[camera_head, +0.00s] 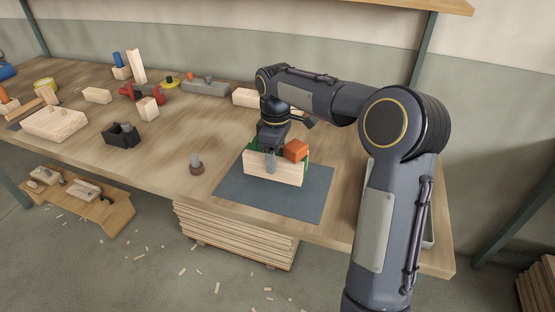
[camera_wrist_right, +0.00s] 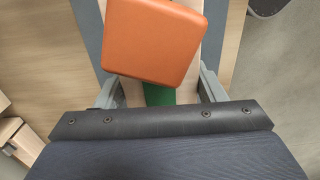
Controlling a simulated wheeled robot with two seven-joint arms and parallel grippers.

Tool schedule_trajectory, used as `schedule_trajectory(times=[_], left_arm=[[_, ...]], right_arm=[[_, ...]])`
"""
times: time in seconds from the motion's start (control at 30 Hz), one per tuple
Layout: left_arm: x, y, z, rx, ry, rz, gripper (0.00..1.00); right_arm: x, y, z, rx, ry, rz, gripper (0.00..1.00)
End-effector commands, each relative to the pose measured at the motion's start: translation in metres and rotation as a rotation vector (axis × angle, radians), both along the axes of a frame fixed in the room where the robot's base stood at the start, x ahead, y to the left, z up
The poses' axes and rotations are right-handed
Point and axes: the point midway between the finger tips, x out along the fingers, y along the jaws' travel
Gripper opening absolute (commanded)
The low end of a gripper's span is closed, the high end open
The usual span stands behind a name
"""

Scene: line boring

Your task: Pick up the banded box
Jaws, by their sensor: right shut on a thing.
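The banded box (camera_head: 288,172) is a pale wooden box with green showing along its top and right end. It is over the dark blue-grey mat (camera_head: 308,207); I cannot tell whether its underside touches the mat. My right gripper (camera_head: 271,158) comes down from above and is shut on the box, one finger against its front face. In the right wrist view, the green band (camera_wrist_right: 159,95) and pale wood show between the fingers. An orange block (camera_head: 296,150) sits on top of the box, beside the gripper; it also shows large in the right wrist view (camera_wrist_right: 153,40). My left gripper is out of view.
A dark peg with a round base (camera_head: 197,164) stands left of the mat. A black holder (camera_head: 122,134), wooden blocks and clamps fill the bench's left and back. A grey tray (camera_head: 429,228) lies partly behind my right arm. The bench's front edge is near the mat.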

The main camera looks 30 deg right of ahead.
Motion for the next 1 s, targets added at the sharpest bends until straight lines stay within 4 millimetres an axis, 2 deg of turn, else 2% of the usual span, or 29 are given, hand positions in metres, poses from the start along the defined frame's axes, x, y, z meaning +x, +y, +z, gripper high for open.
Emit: schedule_trajectory(times=[0.2, 0.4, 0.7, 1.0], left_arm=[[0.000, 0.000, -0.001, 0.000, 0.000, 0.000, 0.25], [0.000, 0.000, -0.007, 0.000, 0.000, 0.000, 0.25], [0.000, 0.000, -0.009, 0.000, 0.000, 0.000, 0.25], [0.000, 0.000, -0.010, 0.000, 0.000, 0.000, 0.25]], right_arm=[[-0.024, 0.027, 0.046, 0.000, -0.009, 0.003, 0.15], [-0.057, 0.060, 0.064, 0.001, -0.007, 0.003, 0.15], [-0.082, 0.086, 0.080, 0.000, -0.005, 0.001, 0.15], [-0.087, 0.093, 0.083, 0.001, -0.004, 0.027, 0.15]])
